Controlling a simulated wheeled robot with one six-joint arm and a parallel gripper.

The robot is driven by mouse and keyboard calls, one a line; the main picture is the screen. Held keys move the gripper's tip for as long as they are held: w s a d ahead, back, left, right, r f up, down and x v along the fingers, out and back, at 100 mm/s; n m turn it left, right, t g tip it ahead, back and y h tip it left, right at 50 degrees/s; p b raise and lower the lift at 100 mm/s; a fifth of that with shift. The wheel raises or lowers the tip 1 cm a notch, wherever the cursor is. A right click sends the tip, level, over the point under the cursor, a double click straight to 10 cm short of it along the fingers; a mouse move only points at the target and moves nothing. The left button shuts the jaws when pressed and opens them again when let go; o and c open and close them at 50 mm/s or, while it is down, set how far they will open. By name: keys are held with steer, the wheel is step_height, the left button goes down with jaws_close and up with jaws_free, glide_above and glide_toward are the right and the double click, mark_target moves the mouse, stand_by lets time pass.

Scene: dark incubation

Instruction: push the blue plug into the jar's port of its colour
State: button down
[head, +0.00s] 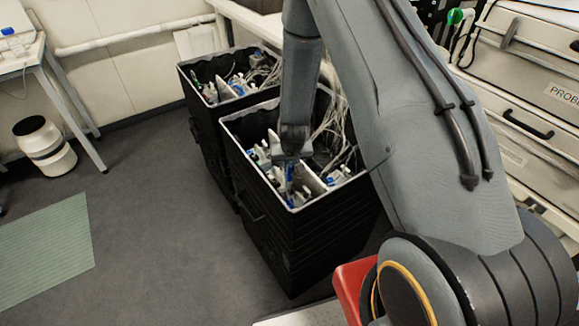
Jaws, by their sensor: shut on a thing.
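My gripper (291,172) points down into the near black crate (303,240), just inside its front wall. It is small in the head view and partly lost among the crate's contents. It is shut on a small blue thing (290,184), which looks like the blue plug. I cannot tell whether the plug touches anything below it. Pale jar-like items and blue parts crowd around the gripper. I cannot make out which one is the jar, nor its ports.
A second black crate (205,126) with bottles and tubing stands behind. Pale tubes (335,125) bunch beside my arm. Drawers (535,125) stand at right. A white-and-black bin (45,147) is at left.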

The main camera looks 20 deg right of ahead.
steer(key=shift+f+b, duration=0.75)
steer(key=shift+f, duration=0.2)
stand_by(0.4)
steer(key=c, duration=1.7)
jaws_free()
steer(key=shift+c, duration=0.2)
steer(key=shift+r, duration=0.1)
steer(key=shift+a+r, duration=0.1)
steer(key=shift+r, duration=0.15)
steer(key=v, duration=0.7)
